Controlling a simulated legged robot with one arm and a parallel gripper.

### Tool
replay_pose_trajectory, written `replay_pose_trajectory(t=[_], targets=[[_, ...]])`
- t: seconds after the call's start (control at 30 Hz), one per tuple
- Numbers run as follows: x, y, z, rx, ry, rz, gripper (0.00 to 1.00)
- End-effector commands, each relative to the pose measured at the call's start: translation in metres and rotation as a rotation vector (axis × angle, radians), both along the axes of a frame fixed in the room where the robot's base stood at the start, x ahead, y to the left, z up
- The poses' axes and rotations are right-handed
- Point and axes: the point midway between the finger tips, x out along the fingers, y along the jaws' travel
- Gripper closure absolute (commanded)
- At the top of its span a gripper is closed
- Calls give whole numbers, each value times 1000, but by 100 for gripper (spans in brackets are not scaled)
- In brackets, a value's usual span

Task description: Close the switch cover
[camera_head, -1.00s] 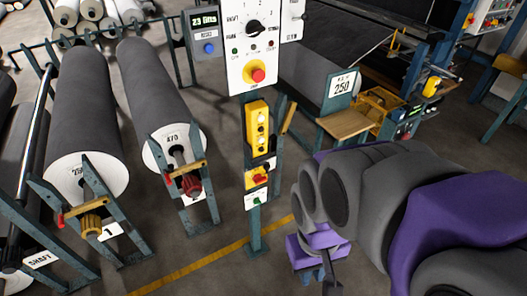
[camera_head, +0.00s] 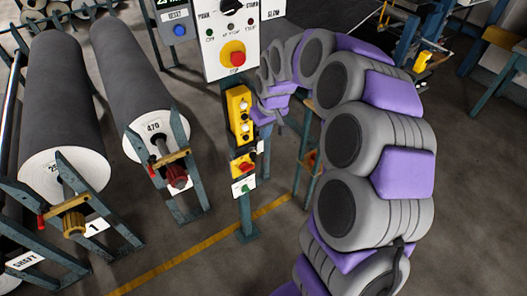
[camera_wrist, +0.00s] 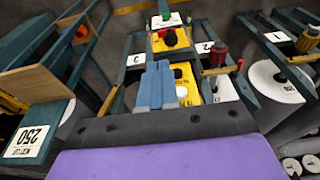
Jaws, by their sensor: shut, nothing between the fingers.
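A post (camera_head: 244,205) carries a yellow box with several round buttons (camera_head: 239,115). Below it is a smaller yellow switch box (camera_head: 243,164) with a red part on its front. I cannot tell which part is the switch cover, or its angle. My gripper (camera_head: 262,116) is at the right side of the button box, at the end of the bent arm. In the wrist view my blue-grey fingers (camera_wrist: 157,84) are together and empty, in front of the button box (camera_wrist: 187,82) and hiding part of it. The switch box (camera_wrist: 170,40) shows beyond them. I cannot tell whether the fingers touch anything.
A white panel (camera_head: 222,62) with a red button on yellow sits higher on the post. Grey rolls (camera_head: 62,110) on teal stands fill the left. A green-marked white sign (camera_head: 243,186) is below the switch box. Open floor (camera_head: 470,190) lies at the right.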

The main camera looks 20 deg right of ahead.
Motion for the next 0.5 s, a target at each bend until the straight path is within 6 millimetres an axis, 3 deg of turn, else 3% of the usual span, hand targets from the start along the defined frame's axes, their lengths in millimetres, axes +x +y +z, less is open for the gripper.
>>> replay_pose_trajectory(t=[0.27, 0.5], targets=[[13, -5, -11, -5, -14, -2, 100], [18, -3, -42, -4, -8, -1, 100]])
